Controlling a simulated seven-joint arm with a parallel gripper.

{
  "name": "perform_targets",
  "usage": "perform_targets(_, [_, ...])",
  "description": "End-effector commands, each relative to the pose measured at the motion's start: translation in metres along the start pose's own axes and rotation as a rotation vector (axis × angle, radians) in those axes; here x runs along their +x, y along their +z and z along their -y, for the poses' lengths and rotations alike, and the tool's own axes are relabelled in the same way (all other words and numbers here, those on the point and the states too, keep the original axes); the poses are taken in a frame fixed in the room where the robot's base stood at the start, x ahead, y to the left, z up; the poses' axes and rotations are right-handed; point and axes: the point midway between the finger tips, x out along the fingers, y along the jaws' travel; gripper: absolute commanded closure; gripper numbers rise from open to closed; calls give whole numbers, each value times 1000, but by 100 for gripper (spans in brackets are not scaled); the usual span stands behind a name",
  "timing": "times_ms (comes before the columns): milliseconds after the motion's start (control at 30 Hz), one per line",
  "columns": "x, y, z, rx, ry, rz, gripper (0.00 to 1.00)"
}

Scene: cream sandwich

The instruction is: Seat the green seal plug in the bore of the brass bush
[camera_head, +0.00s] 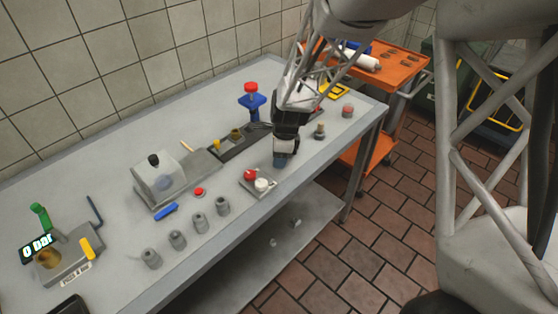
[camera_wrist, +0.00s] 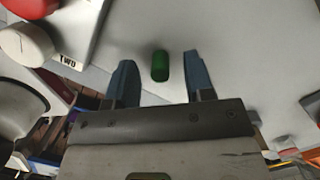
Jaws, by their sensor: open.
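The green seal plug (camera_wrist: 160,66) lies on the grey table between my open fingers in the wrist view, with a gap on each side. My gripper (camera_head: 281,160) is low over the table in the head view, beside a small tray; it also shows in the wrist view (camera_wrist: 158,82). In the head view my gripper hides the plug. A brass ring-shaped piece (camera_head: 47,259) sits in the station with the "0 bar" display at the far left. Another brass-coloured piece (camera_head: 235,134) stands on a dark rail mid-table; I cannot tell which is the bush.
The small tray (camera_head: 248,183) with a red and a white button stands just left of my gripper. An orange cart (camera_head: 395,68) is behind.

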Motion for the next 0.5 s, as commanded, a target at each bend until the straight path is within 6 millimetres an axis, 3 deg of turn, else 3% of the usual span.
perform_targets(233, [0,0,0,0,0,0,53])
perform_targets(500, [0,0,0,0,0,0,95])
